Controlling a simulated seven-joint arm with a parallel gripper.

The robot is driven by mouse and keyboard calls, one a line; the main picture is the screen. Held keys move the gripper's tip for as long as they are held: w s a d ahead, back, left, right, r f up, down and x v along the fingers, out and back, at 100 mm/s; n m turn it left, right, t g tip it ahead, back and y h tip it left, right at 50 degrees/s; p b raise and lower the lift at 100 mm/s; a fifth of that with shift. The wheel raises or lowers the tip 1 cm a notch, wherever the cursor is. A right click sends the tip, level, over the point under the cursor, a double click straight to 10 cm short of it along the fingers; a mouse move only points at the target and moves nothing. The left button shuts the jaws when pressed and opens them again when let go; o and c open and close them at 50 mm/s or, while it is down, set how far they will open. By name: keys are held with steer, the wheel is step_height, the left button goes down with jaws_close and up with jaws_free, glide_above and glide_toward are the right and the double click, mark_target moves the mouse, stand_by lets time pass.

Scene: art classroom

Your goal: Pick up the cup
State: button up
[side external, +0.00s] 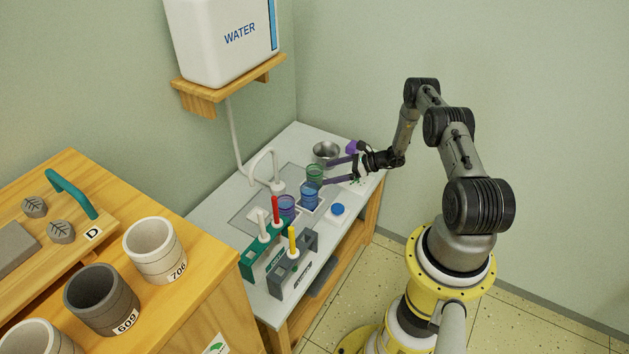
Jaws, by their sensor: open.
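Several cups are in view, and I cannot tell which one the task means. On the grey-white table, a green see-through cup (314,172) stands behind a blue see-through cup (309,198), with a purple-blue cup (287,205) to their left. My gripper (326,172) is open, its two long purple fingers pointing left. The fingertips are at the right side of the green cup, one toward its back and one toward its front. I cannot tell whether they touch it. The lower finger passes close to the blue cup.
A metal bowl (326,152) is close behind the upper finger. A green rack (262,257) and a grey rack (291,272) hold colored-handled tools in front. Stone-like pots (155,250) stand on the wooden cabinet (205,305) at left.

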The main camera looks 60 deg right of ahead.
mark_target(322, 174)
steer(key=x, duration=0.7)
steer(key=shift+r, duration=0.1)
steer(key=c, duration=1.5)
steer(key=shift+r, duration=0.2)
